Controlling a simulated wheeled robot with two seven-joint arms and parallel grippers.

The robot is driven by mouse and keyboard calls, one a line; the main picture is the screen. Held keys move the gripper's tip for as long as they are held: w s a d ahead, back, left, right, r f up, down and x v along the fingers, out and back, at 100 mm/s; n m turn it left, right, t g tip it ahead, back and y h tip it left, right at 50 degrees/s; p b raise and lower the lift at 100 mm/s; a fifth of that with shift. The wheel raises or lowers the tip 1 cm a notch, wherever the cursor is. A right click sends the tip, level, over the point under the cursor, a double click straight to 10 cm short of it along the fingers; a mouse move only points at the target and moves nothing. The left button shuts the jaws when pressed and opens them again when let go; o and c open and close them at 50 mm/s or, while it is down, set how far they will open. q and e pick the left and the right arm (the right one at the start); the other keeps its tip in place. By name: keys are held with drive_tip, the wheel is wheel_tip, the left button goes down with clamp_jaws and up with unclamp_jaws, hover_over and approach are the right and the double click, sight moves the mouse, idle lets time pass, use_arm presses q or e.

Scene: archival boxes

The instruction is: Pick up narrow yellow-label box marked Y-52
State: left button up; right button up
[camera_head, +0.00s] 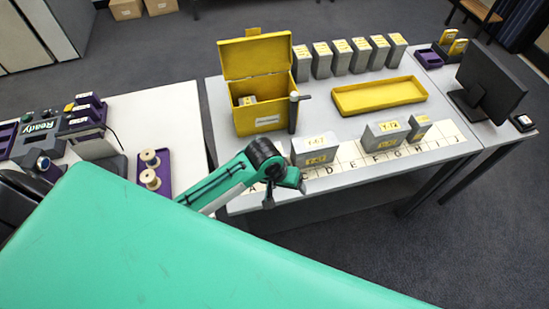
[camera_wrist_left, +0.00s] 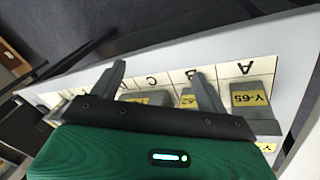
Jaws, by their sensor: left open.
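In the left wrist view, a narrow grey box (camera_wrist_left: 187,101) with a yellow label ending in what looks like "52" stands in the lettered row, partly hidden by one finger of my left gripper (camera_wrist_left: 157,72). The gripper is open and empty, its fingers over the row. A box marked Y-65 (camera_wrist_left: 248,98) stands outside that finger, by letter A. A wider yellow-labelled box (camera_wrist_left: 150,97) shows between the fingers. In the head view my left gripper (camera_head: 285,193) is at the left end of the lettered strip. No box marked Y-52 is readable there.
Grey boxes (camera_head: 315,150) and (camera_head: 388,132) stand on the strip to the right. An open yellow box (camera_head: 262,118) and yellow tray (camera_head: 379,107) lie behind. Several boxes line the back edge. A monitor (camera_head: 490,82) stands at right.

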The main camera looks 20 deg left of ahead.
use_arm(q)
drive_tip(key=w+a+r+n+g+y, duration=0.2)
drive_tip(key=w+a+r+n+y, duration=0.1)
drive_tip(key=w+a+r+n, duration=0.6)
drive_tip(key=f+p, duration=0.1)
drive_tip(key=f, duration=0.1)
drive_tip(key=f+m, duration=0.1)
drive_tip(key=f, duration=0.1)
drive_tip(key=w+d+f+m+p, duration=0.1)
drive_tip(key=f, duration=0.1)
drive_tip(key=shift+p, duration=0.3)
drive_tip(key=shift+f+p, duration=0.4)
drive_tip(key=shift+f, duration=0.05)
wheel_tip(320, 180, down, 4)
drive_tip(key=shift+s+r+p, duration=0.1)
drive_tip(key=shift+r+p, duration=0.15)
drive_tip(key=shift+p, duration=0.4)
drive_tip(key=shift+f, duration=0.5)
drive_tip(key=c, duration=1.2)
drive_tip(key=shift+r, duration=0.1)
